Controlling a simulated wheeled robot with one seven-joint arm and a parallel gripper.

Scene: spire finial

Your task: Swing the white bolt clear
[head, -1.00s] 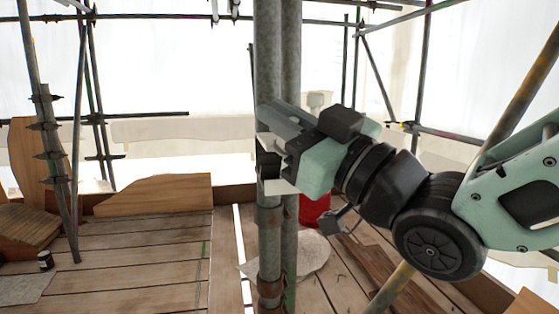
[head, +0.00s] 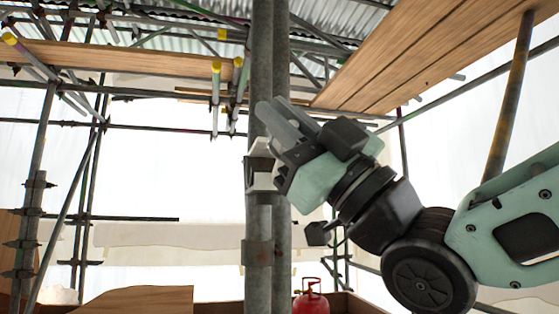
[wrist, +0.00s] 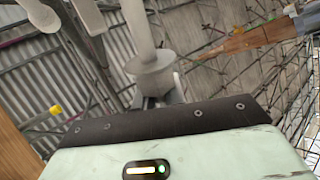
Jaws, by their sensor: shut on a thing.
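My gripper (head: 273,112) is level with a grey upright pole (head: 262,60), its grey fingers slanting up and left across the pole. A pale block-like piece (head: 262,180) shows at the pole beside the gripper; I cannot tell whether it belongs to the bolt. In the wrist view a white rod with a round collar (wrist: 150,62), seemingly the white bolt, rises from just beyond my gripper's dark edge. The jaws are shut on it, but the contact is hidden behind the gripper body.
A second pole (head: 283,70) stands close behind the first. Wooden boards (head: 420,50) hang overhead at right. A red gas cylinder (head: 310,303) stands low behind. Scaffold tubes (head: 32,200) stand at left.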

